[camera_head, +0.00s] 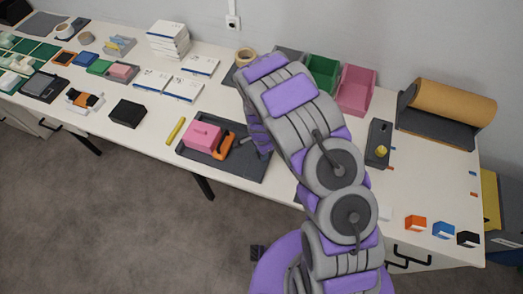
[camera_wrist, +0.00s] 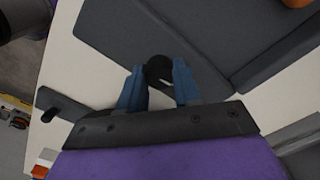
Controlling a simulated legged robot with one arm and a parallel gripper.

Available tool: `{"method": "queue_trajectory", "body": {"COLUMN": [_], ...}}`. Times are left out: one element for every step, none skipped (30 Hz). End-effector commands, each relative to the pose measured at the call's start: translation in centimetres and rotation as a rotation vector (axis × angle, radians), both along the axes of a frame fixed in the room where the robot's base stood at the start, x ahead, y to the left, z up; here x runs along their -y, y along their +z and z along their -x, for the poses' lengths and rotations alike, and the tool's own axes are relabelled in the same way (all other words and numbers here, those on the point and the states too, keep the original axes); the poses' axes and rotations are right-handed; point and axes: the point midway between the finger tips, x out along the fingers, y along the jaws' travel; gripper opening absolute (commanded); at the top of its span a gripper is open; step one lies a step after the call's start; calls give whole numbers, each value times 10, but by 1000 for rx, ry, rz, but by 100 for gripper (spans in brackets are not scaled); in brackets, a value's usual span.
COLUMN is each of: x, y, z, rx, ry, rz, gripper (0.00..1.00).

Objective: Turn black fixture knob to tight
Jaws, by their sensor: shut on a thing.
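In the wrist view, my gripper (camera_wrist: 160,86) has its two blue fingers on either side of a round black knob (camera_wrist: 158,68) and is shut on it. The knob sits by the edge of dark grey panels, and its lower part is hidden between the fingers. No mark showing how far it is turned is visible. In the head view, my purple and grey arm reaches over the table and hides the knob and the gripper's fingertips.
A dark grey tray (camera_head: 251,171) holds a pink block (camera_head: 203,137) and an orange piece (camera_head: 222,146). A green bin (camera_head: 322,76) and a pink bin (camera_head: 357,90) stand behind my arm. A brown roll (camera_head: 452,101) is at the right. Small boxes line the front right edge.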

Motion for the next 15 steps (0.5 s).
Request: {"method": "queue_trajectory", "body": {"x": [-1, -1, -1, -1, -1, -1, -1, -1, -1, -1, -1, -1, -1, -1, -1], "y": [2, 2, 2, 1, 1, 1, 1, 1, 1, 1, 1, 1, 1, 1, 1], "z": [-2, -2, -2, -2, -2, -2, -2, -2, -2, -2, -2, -2, -2, -2, -2], "rx": [6, 6, 6, 5, 5, 5, 5, 5, 5, 6, 6, 6, 6, 6, 6], "ry": [-23, -36, -51, -60, -70, -80, -87, -92, -99, -103, -107, -111, -113, -114, -115], "rz": [-2, -2, -2, -2, -2, -2, -2, -2, -2, -2, -2, -2, -2, -2, -2], "gripper": [2, 2, 2, 2, 2, 2, 2, 2, 2, 2, 2, 2, 2, 2, 2]}}
